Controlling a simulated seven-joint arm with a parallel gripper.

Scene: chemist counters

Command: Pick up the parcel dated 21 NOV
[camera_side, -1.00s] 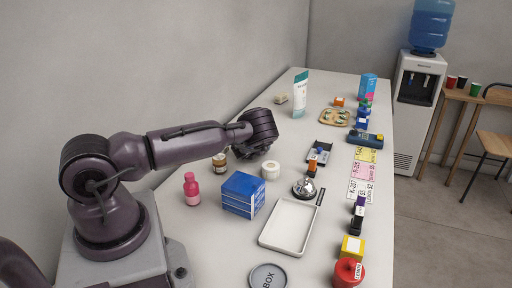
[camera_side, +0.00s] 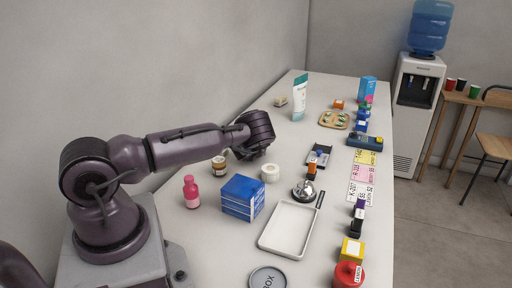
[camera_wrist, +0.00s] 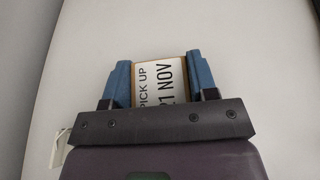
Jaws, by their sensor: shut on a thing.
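The parcel (camera_wrist: 160,84) shows in the wrist view with a white label reading "PICK UP" and "21 NOV" and a tan-brown edge. It sits between the two blue fingers of my gripper (camera_wrist: 158,62), which is shut on it. In the side view my dark wrist (camera_side: 256,135) is over the far-left part of the counter. There the fingers and the parcel are hidden behind it. I cannot tell whether the parcel is clear of the counter.
Near my wrist on the counter stand a brown jar (camera_side: 219,165), a white roll (camera_side: 270,172), a blue box (camera_side: 243,197) and a pink bottle (camera_side: 191,191). A white tray (camera_side: 262,243) and a bell (camera_side: 304,190) are nearer the middle. Bare counter surrounds the parcel in the wrist view.

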